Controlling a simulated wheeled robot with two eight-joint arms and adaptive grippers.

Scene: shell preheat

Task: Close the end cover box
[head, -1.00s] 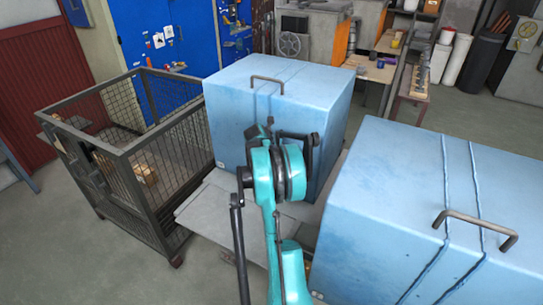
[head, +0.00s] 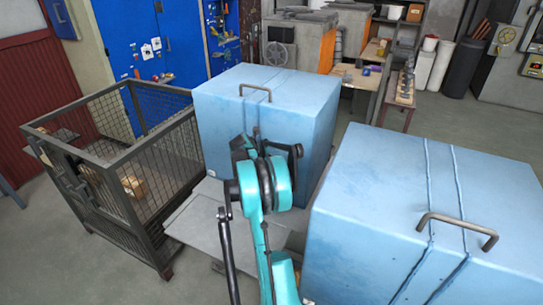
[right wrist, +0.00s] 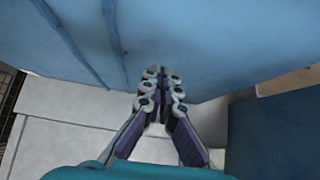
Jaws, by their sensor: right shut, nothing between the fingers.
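Two large light-blue boxes with bar handles on top stand on the floor: a far one (head: 225,125) at the centre and a near one (head: 365,210) at the right. I cannot tell which is the end cover box. Both tops look closed. My teal right arm reaches up between them, in front of the far box. In the right wrist view my right gripper (right wrist: 162,75) is shut and empty, its fingertips close to a blue box face (right wrist: 200,40); contact cannot be told. In the head view its fingers are mostly hidden behind the wrist. My left gripper is out of view.
A grey mesh cage (head: 120,190) with small brown items inside stands left of the far box. A grey flat plate (head: 195,225) lies low in front of that box. Blue cabinets and workbenches stand behind. Open floor lies at the lower left.

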